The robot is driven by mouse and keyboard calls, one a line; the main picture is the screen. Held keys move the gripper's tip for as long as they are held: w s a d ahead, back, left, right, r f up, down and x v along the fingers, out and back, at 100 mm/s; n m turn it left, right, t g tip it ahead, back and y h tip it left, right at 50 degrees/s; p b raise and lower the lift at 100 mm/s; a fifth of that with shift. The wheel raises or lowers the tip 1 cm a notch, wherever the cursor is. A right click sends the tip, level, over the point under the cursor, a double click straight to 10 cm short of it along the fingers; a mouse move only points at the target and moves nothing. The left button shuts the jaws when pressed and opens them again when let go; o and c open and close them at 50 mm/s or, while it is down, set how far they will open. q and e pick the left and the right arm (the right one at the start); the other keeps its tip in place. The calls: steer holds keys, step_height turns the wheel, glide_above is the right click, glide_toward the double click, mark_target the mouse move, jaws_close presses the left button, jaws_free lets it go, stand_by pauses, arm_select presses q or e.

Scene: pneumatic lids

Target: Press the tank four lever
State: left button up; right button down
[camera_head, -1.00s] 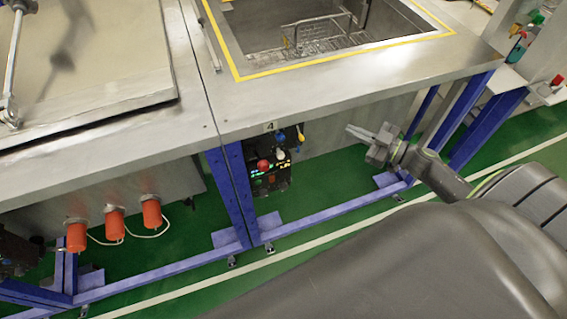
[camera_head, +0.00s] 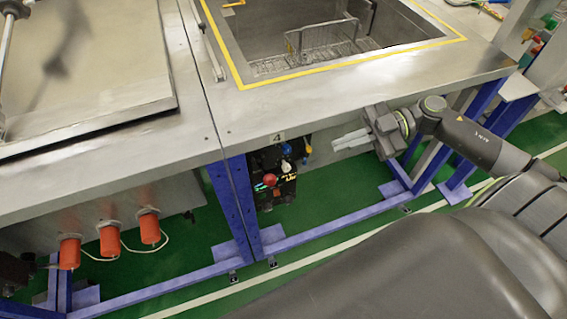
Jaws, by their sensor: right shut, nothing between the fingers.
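The tank four control box (camera_head: 268,172) hangs under the front edge of the metal bench, below a small plate marked 4 (camera_head: 277,139). It carries a red knob (camera_head: 270,179), a blue knob (camera_head: 286,149) and a yellowish one below the blue. I cannot tell for sure which of these is the lever. My right gripper (camera_head: 338,144) is shut and empty, its fingers pointing left toward the box from a short way to its right, apart from it. My left gripper is not in view.
The open tank (camera_head: 240,50) with a yellow-lined rim and wire basket is above. The bench edge (camera_head: 400,95) overhangs close to my right gripper. Blue legs (camera_head: 237,200) stand left of the box. Orange cylinders (camera_head: 109,241) hang at lower left.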

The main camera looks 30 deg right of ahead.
mark_target(264, 172)
steer(key=f+p+x, duration=0.1)
steer(key=f+x, duration=0.1)
steer(key=x, duration=1.1)
steer(key=shift+d+f+g, duration=0.15)
steer(key=shift+f+g, duration=0.15)
steer(key=shift+f, duration=0.05)
steer(key=shift+s+f+n, duration=0.1)
steer(key=shift+s+n, duration=0.1)
steer(key=shift+n, duration=0.1)
